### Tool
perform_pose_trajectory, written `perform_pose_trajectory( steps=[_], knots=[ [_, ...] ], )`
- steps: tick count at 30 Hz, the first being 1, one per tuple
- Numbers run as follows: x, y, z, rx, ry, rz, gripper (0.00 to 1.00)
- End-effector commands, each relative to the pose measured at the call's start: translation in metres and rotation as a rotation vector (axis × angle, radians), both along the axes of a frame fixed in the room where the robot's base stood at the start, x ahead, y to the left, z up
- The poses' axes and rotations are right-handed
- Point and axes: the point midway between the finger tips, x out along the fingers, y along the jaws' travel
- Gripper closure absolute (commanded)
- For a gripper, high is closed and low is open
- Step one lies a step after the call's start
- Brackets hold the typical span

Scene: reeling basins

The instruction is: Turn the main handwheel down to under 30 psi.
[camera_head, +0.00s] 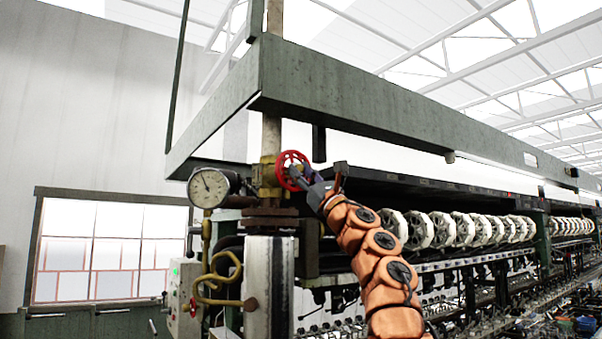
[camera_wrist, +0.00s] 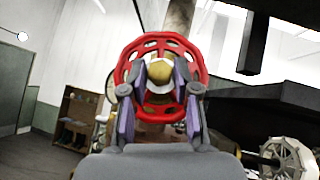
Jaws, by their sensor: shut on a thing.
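The red handwheel (camera_head: 291,170) sits on a brass valve body (camera_head: 267,176) on the vertical pipe in the head view. In the wrist view the handwheel (camera_wrist: 126,66) faces me, with its brass hub (camera_wrist: 161,68) in the middle. My gripper (camera_wrist: 160,88) has its fingers on either side of the hub, over the wheel's face, and is shut on the handwheel. In the head view my gripper (camera_head: 303,176) reaches the wheel from the right. A round white pressure gauge (camera_head: 208,187) is left of the valve. Its dark needle shows, but its numbers are too small to read.
A green steel beam (camera_head: 350,95) runs above the valve. Curved brass piping (camera_head: 220,277) and a grey control box (camera_head: 184,298) are below the gauge. A row of white reels (camera_head: 440,229) extends to the right behind my arm.

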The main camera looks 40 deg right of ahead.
Motion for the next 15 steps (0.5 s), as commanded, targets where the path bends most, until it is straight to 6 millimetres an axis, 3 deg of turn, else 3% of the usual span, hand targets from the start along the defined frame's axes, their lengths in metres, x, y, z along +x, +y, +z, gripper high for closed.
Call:
perform_pose_trajectory(
  steps=[3, 15],
  knots=[
    [-0.0001, 0.0001, 0.0, 0.0, 0.0, 0.0, 1.0],
    [-0.0015, 0.0025, 0.0001, 0.049, -0.006, 0.0, 1.0]
  ],
)
